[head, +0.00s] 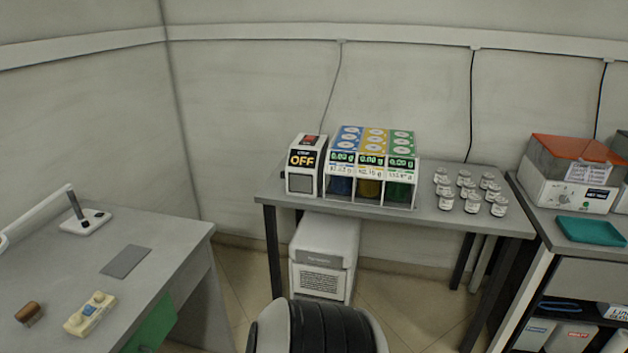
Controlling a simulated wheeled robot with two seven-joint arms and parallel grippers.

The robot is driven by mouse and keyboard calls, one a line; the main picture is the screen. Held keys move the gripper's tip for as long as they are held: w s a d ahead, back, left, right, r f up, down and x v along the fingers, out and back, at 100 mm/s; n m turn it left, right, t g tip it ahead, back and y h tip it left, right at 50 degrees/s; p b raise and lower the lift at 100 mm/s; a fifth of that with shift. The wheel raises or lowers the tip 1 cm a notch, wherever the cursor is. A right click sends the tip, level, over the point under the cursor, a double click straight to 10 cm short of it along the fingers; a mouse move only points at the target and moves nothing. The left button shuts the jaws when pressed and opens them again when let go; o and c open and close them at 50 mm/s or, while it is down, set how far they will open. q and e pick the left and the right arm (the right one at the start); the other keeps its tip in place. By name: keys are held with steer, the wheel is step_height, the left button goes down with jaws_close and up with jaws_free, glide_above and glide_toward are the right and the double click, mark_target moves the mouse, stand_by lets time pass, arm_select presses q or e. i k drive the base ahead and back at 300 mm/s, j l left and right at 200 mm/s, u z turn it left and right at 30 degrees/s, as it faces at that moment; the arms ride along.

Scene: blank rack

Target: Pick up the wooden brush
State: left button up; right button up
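A small brown wooden brush (29,313) lies on the grey table (165,255) at the lower left in the head view, near the left edge of the picture. Its bristles seem to face down, but it is too small to be sure. Neither my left gripper nor my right gripper shows in this view.
A grey pad (125,261) and a white stand (86,221) are farther back. A rear table (440,222) bears a dispenser (400,171) and several jars (467,190). A teal tray (590,231) is right.

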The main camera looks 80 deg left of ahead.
mark_target(29, 315)
steer(key=u, duration=4.55)
steer(key=l+u, duration=0.2)
steer(key=i+j, duration=0.05)
